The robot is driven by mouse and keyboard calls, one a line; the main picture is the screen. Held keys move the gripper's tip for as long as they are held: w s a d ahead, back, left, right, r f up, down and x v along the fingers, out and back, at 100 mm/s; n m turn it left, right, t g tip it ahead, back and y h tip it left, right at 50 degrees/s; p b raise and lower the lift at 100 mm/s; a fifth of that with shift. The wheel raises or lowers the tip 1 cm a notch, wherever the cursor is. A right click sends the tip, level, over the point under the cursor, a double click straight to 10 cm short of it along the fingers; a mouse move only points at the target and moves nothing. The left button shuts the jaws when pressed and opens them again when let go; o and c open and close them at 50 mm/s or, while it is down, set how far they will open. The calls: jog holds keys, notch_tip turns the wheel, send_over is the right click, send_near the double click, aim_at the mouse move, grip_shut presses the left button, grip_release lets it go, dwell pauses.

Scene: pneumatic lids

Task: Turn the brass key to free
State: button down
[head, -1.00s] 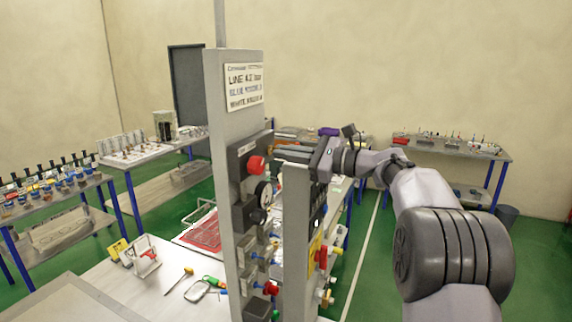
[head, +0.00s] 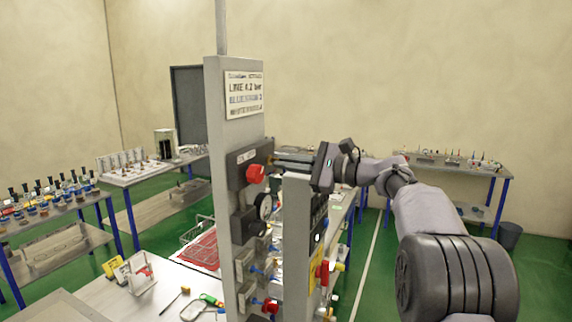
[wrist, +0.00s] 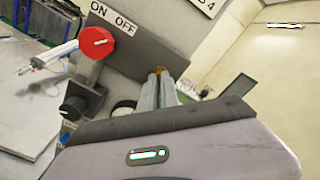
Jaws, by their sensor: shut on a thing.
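The brass key (wrist: 158,69) shows as a small brass-coloured bit at the fingertips in the wrist view, against the grey panel. My gripper (wrist: 161,77) is shut on it; its fingers hide most of the key, so its turn angle cannot be told. In the head view my gripper (head: 276,157) reaches left to the upper part of the grey upright panel (head: 232,150). The key itself cannot be made out there.
A red knob (wrist: 97,42) under an ON OFF label sits beside the fingers; it also shows in the head view (head: 256,173). A second grey post (head: 296,230) stands close beneath my gripper.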

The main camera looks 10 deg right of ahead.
jog(key=c, duration=1.6)
grip_release()
jog(key=b+v, duration=0.1)
jog(key=v, duration=1.6)
jog(key=shift+s+d+b, duration=0.15)
jog(key=shift+b, duration=0.25)
